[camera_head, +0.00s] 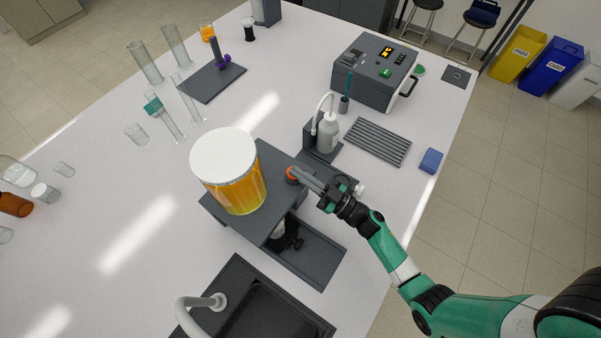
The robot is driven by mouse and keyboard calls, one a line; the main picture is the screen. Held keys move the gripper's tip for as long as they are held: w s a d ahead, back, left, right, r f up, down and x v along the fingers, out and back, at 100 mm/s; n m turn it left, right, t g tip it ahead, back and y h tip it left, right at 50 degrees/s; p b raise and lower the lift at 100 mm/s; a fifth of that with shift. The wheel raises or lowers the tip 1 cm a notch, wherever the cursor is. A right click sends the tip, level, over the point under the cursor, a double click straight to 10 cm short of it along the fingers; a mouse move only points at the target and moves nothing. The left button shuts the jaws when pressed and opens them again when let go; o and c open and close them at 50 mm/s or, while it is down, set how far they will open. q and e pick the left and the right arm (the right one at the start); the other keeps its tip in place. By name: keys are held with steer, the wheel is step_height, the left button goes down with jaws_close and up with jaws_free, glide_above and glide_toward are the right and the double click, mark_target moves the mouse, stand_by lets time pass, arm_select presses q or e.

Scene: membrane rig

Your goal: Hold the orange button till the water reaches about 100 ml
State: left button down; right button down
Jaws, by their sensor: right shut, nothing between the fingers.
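The orange button (293,174) sits on the dark membrane rig (284,203), partly covered by my right gripper's fingertips. My right gripper (300,175) is shut and empty, with its tips at the button; I cannot tell how far the button is pressed. A large clear vessel with a white lid (223,157) and orange liquid (238,190) stands on the rig's left part. Below the rig's top, a dark opening holds a small container (279,230), mostly hidden. No water level or scale mark can be read. My left gripper is out of view.
A white wash bottle (327,132) stands behind the button near a ribbed grey tray (377,142). A grey machine (374,72) is at the back right, a blue block (431,161) at the right edge. A sink (262,312) is in front. Glassware (145,62) stands at left.

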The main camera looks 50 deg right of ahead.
step_height(320, 180, down, 2)
steer(key=shift+f+b, duration=0.2)
steer(key=shift+b, duration=0.7)
steer(key=shift+d+f, duration=0.1)
steer(key=shift+f, duration=0.15)
stand_by(0.6)
stand_by(0.4)
steer(key=r+p, duration=0.1)
steer(key=r, duration=0.1)
steer(key=r+p, duration=0.4)
steer(key=shift+a+r, duration=0.15)
steer(key=shift+a, duration=0.2)
steer(key=b+v, duration=0.1)
steer(key=v, duration=0.9)
steer(key=shift+f, duration=0.3)
